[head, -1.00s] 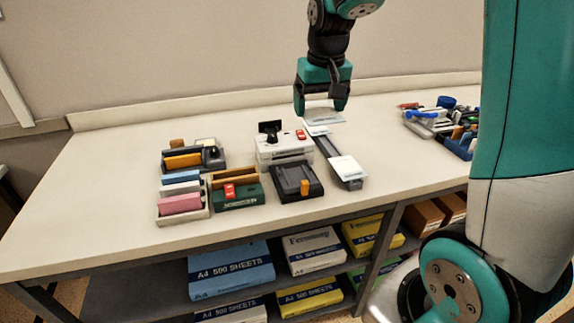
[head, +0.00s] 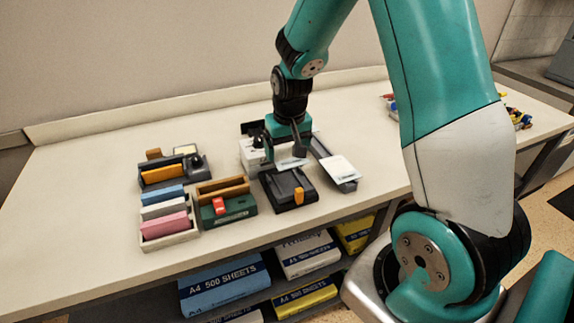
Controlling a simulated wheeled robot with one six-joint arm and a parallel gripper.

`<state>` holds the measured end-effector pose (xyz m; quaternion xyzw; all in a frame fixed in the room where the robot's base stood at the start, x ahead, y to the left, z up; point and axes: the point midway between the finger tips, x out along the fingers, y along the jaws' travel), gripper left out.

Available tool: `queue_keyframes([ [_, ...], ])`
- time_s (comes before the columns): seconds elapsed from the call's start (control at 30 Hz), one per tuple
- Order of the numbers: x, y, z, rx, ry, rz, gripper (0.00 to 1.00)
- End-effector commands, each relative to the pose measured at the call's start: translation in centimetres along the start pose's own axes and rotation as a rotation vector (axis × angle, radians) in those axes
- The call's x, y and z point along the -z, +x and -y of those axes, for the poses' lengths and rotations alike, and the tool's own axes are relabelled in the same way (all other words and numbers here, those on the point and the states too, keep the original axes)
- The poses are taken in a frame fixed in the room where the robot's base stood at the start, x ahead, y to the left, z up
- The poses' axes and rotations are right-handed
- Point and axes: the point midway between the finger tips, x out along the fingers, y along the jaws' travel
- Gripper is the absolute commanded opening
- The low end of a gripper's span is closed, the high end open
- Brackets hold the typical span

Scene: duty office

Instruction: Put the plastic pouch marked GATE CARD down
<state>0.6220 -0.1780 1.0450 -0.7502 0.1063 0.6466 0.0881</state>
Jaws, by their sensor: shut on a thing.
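My gripper (head: 284,149) is shut on a flat, pale pouch (head: 292,164), whose front part shows below the fingers. The marking on the pouch is too small to read. My gripper holds it just behind the black device with an orange lever (head: 299,195) and in front of the white machine (head: 251,154), which the gripper partly hides. I cannot tell whether the pouch touches anything beneath it.
A grey rail with a white sheet (head: 343,167) lies close on the right. On the left are a green box (head: 236,205), a tray of coloured blocks (head: 148,236) and a dark organiser (head: 148,176). The worktop (head: 80,190) is clear farther left.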

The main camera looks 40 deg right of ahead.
Motion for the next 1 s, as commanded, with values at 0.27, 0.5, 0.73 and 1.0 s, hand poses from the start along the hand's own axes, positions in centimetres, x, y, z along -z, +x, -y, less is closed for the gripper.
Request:
queue_keyframes([
  [0.27, -0.5, 3.2, -0.1, 0.000, 0.003, 0.002, 0.58],
  [0.5, -1.0, 6.2, -0.1, 0.000, 0.003, 0.002, 0.58],
  [0.73, -0.9, 6.4, -0.1, 0.000, 0.002, -0.002, 0.58],
  [1.0, -1.1, 7.2, -0.1, 0.000, 0.002, -0.001, 0.58],
])
